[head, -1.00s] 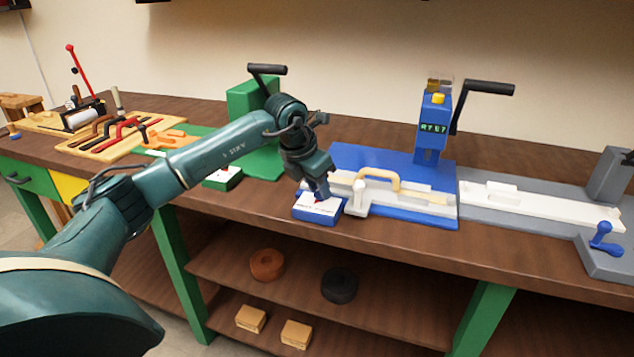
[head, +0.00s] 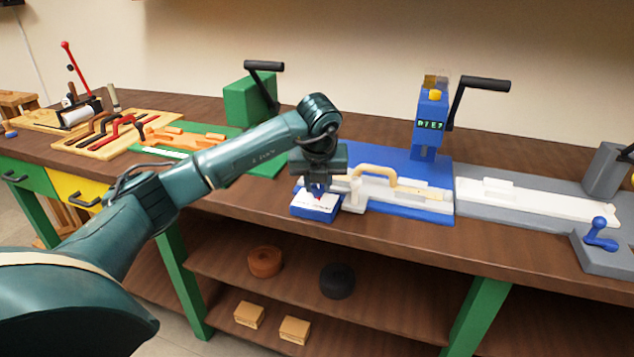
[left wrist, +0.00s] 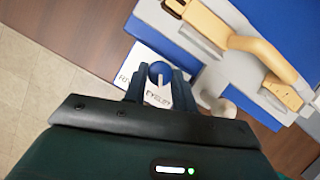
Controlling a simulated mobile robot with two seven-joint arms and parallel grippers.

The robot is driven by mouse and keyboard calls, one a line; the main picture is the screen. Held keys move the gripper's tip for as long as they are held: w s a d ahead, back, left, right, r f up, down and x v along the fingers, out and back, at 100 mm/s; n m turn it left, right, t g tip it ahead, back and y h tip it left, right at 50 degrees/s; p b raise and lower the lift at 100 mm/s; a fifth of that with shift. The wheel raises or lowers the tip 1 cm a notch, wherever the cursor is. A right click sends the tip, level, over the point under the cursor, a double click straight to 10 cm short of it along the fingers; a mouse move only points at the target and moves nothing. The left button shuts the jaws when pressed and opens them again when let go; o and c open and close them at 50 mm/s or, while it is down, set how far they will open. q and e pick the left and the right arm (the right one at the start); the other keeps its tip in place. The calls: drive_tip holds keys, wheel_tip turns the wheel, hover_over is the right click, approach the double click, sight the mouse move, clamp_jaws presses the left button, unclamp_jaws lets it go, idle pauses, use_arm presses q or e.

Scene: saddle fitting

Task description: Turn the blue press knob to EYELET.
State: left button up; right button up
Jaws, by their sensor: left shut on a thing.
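The blue press (head: 430,118) stands on a blue base with a crank and a small green display. At its front left corner is a low blue box with a white label plate (head: 312,202). The round blue knob (left wrist: 160,70) sits on this plate in the left wrist view. A white pointer line on the knob runs toward the word EYELET; another word, partly hidden, begins at the left. My left gripper (head: 318,187) points down over the plate; its fingers (left wrist: 158,84) are shut on the knob, one on each side. My right gripper is not in view.
A tan handle (head: 378,175) on a white fixture lies just right of the knob box. A green press (head: 250,105) stands behind my left arm. A grey station (head: 530,205) is at the right. Tools on boards (head: 110,140) lie at the left.

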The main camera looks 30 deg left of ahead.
use_arm(q)
drive_tip(key=shift+n, duration=0.6)
drive_tip(key=o, duration=1)
drive_tip(key=v, duration=1.3)
drive_tip(key=shift+w+d, duration=0.1)
drive_tip(key=shift+d, duration=0.2)
